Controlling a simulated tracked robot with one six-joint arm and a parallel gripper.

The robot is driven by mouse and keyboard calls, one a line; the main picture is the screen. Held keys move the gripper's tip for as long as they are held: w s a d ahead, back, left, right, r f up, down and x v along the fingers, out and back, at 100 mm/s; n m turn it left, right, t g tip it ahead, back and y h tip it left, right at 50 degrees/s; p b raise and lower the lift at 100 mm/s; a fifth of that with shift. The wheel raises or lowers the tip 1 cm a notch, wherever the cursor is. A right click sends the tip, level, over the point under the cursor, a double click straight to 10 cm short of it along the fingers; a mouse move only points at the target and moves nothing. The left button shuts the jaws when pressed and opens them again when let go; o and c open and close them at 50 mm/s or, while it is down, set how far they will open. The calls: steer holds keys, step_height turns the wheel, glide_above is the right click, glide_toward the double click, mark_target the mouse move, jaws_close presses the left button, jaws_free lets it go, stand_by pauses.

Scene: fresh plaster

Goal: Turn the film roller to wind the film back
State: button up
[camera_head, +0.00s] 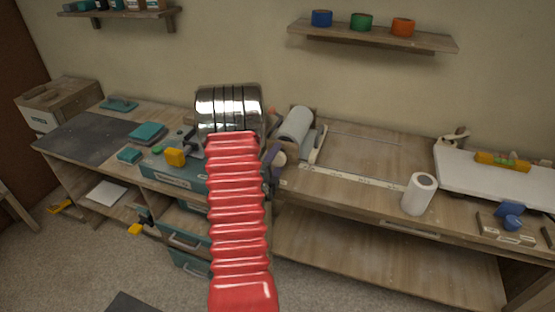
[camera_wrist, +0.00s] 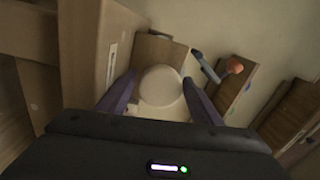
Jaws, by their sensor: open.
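The film roller, a white roll (camera_head: 297,122), lies on a holder on the workbench, just right of my gripper in the head view. My gripper (camera_head: 274,155) is at its near end, partly hidden behind my red arm. In the wrist view my gripper (camera_wrist: 159,78) is open, with one purple finger on each side of a pale round end piece (camera_wrist: 160,87). This piece looks like the roller's near end or knob. I cannot tell whether the fingers touch it.
A flat strip (camera_head: 345,176) runs along the bench edge to the right. A standing white roll (camera_head: 419,193) and a white board (camera_head: 495,181) are further right. Teal sponges (camera_head: 147,132) and a yellow-handled tool (camera_head: 175,157) lie left. A wall shelf (camera_head: 372,36) holds tape rolls.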

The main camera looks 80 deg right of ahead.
steer(key=w+a, duration=0.1)
steer(key=a, duration=1.2)
steer(key=shift+w+a, duration=0.15)
steer(key=shift+a, duration=0.15)
steer(key=shift+f, duration=0.15)
